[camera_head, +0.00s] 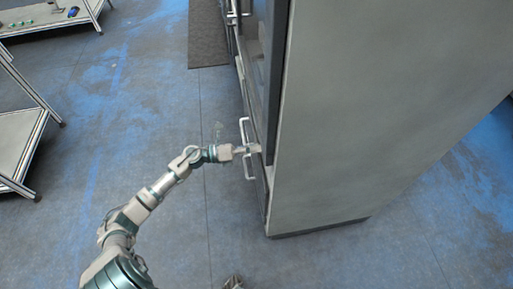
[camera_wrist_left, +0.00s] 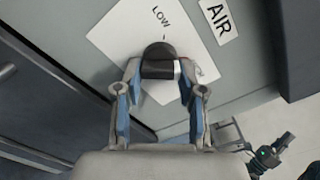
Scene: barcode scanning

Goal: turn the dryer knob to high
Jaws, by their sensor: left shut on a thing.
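The dark, rounded dryer knob (camera_wrist_left: 160,58) sits on a white label plate (camera_wrist_left: 118,32) on the grey cabinet face. The word LOW is printed near the knob, and a short tick mark shows beside it. My left gripper (camera_wrist_left: 160,70) is shut on the knob, with a fingertip on each side of it. In the head view my left gripper (camera_head: 256,148) reaches the front of the tall grey dryer cabinet (camera_head: 370,110); the knob itself cannot be made out there. HIGH is not readable.
An AIR label (camera_wrist_left: 220,20) is beside the plate. Handles (camera_head: 247,165) stick out from the cabinet front near my left gripper. Metal-framed carts (camera_head: 20,135) stand at the left. A dark mat (camera_head: 207,40) lies farther back. The floor between carts and cabinet is clear.

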